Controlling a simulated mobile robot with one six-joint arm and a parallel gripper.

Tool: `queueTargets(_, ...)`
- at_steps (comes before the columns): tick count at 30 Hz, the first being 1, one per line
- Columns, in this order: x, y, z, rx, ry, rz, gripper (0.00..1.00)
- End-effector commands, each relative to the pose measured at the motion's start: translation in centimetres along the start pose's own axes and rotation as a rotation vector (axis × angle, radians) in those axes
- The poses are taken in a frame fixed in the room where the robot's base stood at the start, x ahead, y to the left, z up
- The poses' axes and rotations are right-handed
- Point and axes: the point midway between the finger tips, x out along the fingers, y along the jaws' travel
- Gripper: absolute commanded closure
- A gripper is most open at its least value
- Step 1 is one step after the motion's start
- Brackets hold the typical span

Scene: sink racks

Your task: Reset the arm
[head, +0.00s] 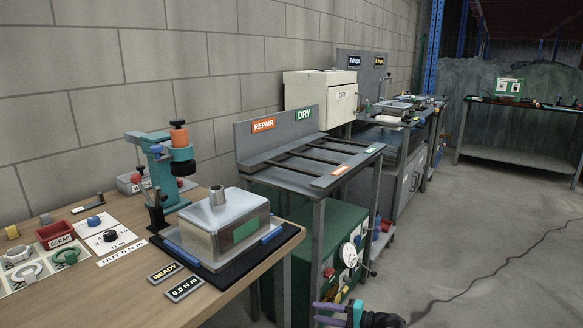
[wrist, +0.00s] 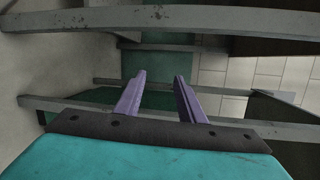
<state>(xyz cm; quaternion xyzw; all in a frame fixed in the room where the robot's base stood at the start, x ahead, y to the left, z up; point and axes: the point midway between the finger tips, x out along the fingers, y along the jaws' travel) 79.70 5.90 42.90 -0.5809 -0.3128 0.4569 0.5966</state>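My gripper (head: 320,313) shows at the bottom edge of the head view, low in front of the green machine and below the grey rack. Its purple fingers point left and the arm behind it is mostly cut off by the picture's edge. In the wrist view my gripper (wrist: 160,76) has its two fingers clearly apart, with nothing between them. Grey metal bars (wrist: 190,20) cross the wrist view ahead of and around the fingers, with green surfaces behind them. I cannot tell how close the fingers are to the bars.
The slatted grey rack (head: 318,160) carries REPAIR and DRY signs. The green machine (head: 300,250) with a gauge stands below it. A wooden workbench (head: 130,290) holding a metal block (head: 222,222) is at left. The concrete floor (head: 480,240) at right is open, crossed by a cable.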

Motion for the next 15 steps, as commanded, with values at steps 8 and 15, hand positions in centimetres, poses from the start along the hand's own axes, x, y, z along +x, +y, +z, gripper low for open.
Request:
queueTargets(8,1.9,1.9,8.1,0.035,-0.096,0.151,0.64)
queueTargets(15,2.1,4.5,15.3,0.057,-0.186,0.310,0.64)
